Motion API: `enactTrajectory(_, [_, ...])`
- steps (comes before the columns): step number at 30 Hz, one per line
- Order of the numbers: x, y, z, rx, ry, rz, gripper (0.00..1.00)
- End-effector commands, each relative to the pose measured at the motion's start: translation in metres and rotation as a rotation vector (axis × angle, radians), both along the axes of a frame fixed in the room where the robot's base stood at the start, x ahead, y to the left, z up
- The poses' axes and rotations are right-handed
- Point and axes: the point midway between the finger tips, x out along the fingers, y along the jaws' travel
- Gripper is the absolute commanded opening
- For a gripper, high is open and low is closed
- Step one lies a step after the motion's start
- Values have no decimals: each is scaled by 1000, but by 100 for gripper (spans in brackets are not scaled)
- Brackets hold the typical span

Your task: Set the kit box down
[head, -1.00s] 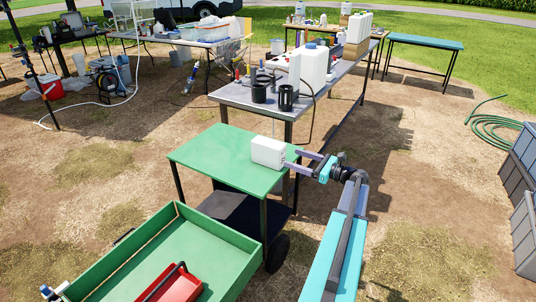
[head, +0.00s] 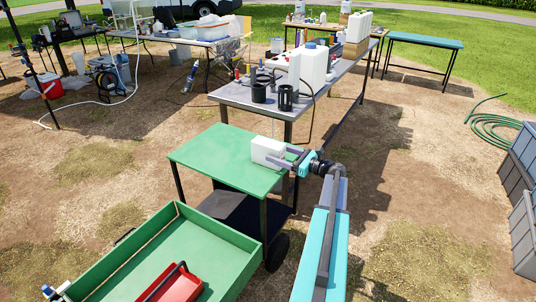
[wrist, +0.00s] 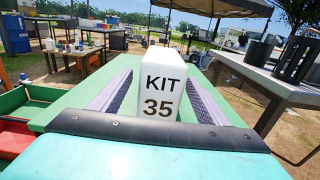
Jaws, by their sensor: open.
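The kit box (head: 267,151) is a small white block on the right part of the green cart top (head: 215,155). In the wrist view the kit box (wrist: 162,83) stands upright, its "KIT 35" face toward me. My gripper (head: 287,157) is open at the cart's right edge, with its fingers reaching over the top toward the box. In the wrist view the fingers of my gripper (wrist: 160,100) lie on either side of the box, with a gap showing on the left. Whether the right finger touches it I cannot tell.
A grey table (head: 240,97) with black cups (head: 285,97) and white jugs (head: 314,65) stands just behind the cart. A green-walled bin (head: 222,240) with a red case (head: 175,286) is in front. The left part of the cart top is clear.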

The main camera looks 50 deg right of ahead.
Motion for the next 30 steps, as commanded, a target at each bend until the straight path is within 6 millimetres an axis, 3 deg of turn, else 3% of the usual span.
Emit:
enactTrajectory(5, [5,1,0,0,0,1,69])
enactTrajectory(18, [48,11,-5,1,0,2,69])
enactTrajectory(30, [51,12,-5,0,0,1,69])
